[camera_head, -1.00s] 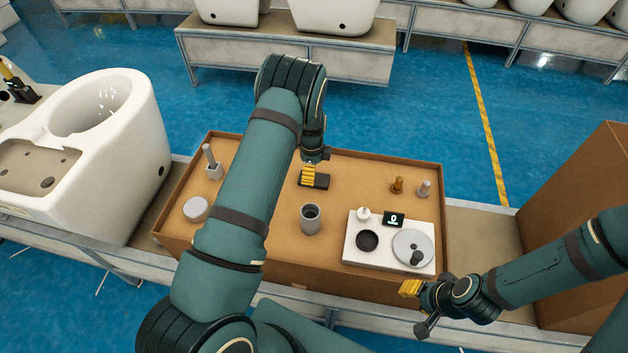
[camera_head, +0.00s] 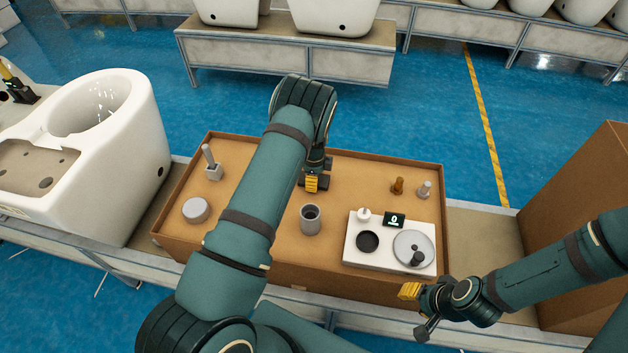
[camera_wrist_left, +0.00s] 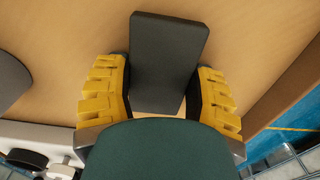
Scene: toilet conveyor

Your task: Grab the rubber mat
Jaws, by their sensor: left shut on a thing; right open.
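The rubber mat, a dark grey rectangular block (camera_wrist_left: 168,60), sits between the two yellow-padded fingers of my left gripper (camera_head: 311,183) in the left wrist view. My left gripper is shut on it, one finger at each long side. In the head view the mat is mostly hidden behind the gripper, with dark edges (camera_head: 326,183) showing beside the yellow pad. It is low over the brown tray's floor; I cannot tell whether it touches it. My right gripper (camera_head: 416,308) is open and empty, outside the tray's front right corner.
The brown tray (camera_head: 395,157) also holds a grey cup (camera_head: 310,219), a white panel (camera_head: 365,260) with discs and a small display, a round grey puck (camera_head: 196,210), a grey post on a base (camera_head: 213,172) and two small fittings. A white toilet (camera_head: 140,150) stands to the left.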

